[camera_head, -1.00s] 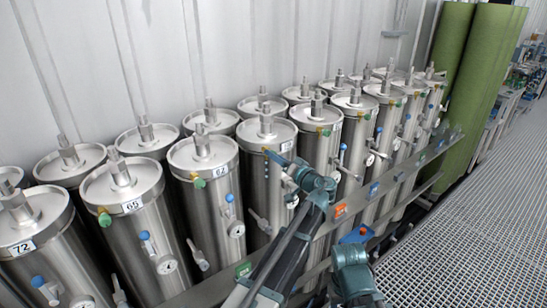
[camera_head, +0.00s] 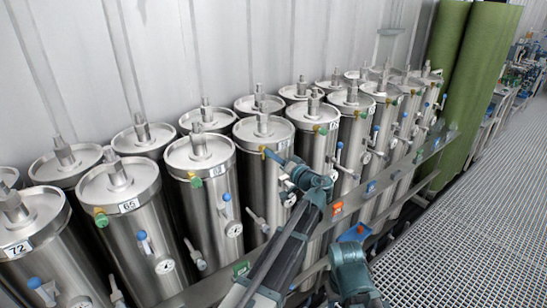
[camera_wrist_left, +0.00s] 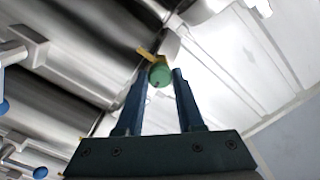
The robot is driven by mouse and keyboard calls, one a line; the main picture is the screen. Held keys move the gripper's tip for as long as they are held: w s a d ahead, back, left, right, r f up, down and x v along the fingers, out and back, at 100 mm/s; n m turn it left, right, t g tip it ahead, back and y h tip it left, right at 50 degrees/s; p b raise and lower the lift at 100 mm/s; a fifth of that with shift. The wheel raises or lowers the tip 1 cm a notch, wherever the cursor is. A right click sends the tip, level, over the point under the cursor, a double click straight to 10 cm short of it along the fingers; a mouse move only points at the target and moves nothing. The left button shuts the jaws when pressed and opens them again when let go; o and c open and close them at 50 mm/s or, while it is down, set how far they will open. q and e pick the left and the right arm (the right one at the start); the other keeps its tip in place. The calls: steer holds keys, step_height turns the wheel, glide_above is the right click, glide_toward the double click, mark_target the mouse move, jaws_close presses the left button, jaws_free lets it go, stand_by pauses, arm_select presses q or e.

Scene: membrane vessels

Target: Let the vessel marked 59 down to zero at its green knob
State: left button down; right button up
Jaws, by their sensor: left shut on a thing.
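The label of the vessel (camera_head: 252,175) right of the one marked 62 is too small to read; by its place in the row it may be the vessel marked 59. My left gripper (camera_head: 272,155) is at its upper front, just below the lid. In the left wrist view, the green knob (camera_wrist_left: 159,74) sits between the two blue fingertips of my left gripper (camera_wrist_left: 159,80), which are shut on it. A brass stem (camera_wrist_left: 147,54) shows behind the knob. In the head view the gripper hides the knob. My right gripper is not in view.
Vessels marked 62 (camera_head: 211,215), 65 (camera_head: 135,225) and 72 (camera_head: 35,245) stand to the left, several more to the right. A metal rail (camera_head: 205,287) with coloured tags runs in front. Grating floor (camera_head: 460,215) lies free at right.

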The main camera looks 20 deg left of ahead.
arm_select(q)
steer(key=shift+f+m, duration=0.1)
steer(key=shift+m, duration=9.7)
steer(key=shift+s, duration=0.1)
steer(key=c, duration=0.5)
jaws_free()
